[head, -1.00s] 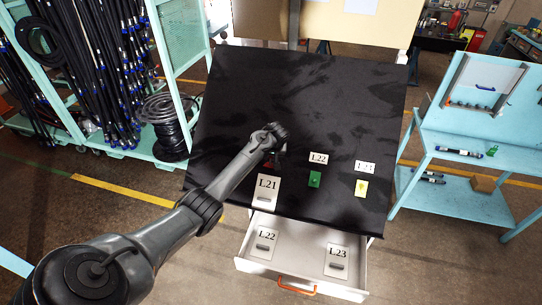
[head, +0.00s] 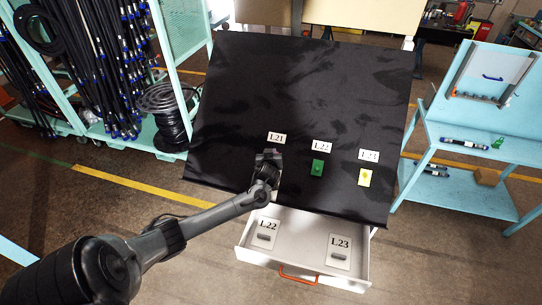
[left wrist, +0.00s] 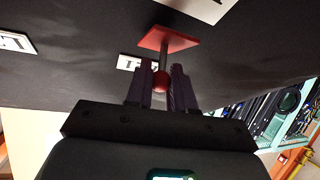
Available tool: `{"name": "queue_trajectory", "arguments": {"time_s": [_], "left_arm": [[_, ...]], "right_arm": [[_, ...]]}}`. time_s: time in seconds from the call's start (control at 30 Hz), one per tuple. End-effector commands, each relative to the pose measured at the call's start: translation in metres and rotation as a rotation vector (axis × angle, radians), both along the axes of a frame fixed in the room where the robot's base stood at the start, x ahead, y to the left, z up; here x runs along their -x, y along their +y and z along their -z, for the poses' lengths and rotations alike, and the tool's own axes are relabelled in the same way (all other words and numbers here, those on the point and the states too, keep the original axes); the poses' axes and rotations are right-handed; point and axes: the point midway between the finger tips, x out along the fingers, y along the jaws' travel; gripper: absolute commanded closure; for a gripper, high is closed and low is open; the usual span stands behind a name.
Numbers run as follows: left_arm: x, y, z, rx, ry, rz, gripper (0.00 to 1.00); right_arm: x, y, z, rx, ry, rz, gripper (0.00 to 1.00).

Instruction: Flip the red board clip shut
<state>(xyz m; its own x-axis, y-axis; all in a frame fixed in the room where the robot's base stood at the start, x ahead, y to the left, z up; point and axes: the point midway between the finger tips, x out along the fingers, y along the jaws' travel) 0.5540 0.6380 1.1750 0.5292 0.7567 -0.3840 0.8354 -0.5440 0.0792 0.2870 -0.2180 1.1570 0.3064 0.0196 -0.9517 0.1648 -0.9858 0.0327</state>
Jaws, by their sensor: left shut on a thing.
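The red board clip (left wrist: 168,40) shows in the left wrist view as a flat red plate against the dark board, with a thin rod and a red ball knob. My left gripper (left wrist: 162,80) has its fingers on either side of the ball and is shut on it. In the head view my left gripper (head: 268,158) is at the black board (head: 300,95), just below the small L21 label (head: 277,139), and hides the clip. The large L21 card is not clearly visible there. My right gripper is not in view.
A green clip (head: 317,168) and a yellow clip (head: 365,178) sit to the right under their labels. An open drawer (head: 355,283) below holds an L22 card (head: 265,231) and an L23 card (head: 340,250). A turquoise bench (head: 470,150) stands at right.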

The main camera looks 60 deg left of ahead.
Motion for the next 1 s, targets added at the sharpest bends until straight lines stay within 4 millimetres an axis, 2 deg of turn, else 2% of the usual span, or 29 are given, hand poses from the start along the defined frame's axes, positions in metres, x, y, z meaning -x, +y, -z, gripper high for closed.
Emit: {"name": "queue_trajectory", "arguments": {"time_s": [0.03,0.1,0.5,0.7,1.0], "left_arm": [[0.001,-0.002,0.013,-0.026,-0.034,0.001,1.0],[0.002,-0.003,0.016,-0.069,-0.082,-0.001,1.0],[0.006,-0.005,0.029,-0.261,-0.296,-0.004,1.0],[0.006,-0.005,0.03,-0.31,-0.347,-0.003,1.0],[0.006,-0.005,0.028,-0.331,-0.37,-0.002,1.0]], "right_arm": [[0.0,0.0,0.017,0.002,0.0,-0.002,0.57],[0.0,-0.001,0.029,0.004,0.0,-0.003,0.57],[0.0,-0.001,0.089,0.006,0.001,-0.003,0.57],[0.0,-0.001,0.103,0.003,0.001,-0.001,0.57],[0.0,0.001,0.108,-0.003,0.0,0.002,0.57]]}}
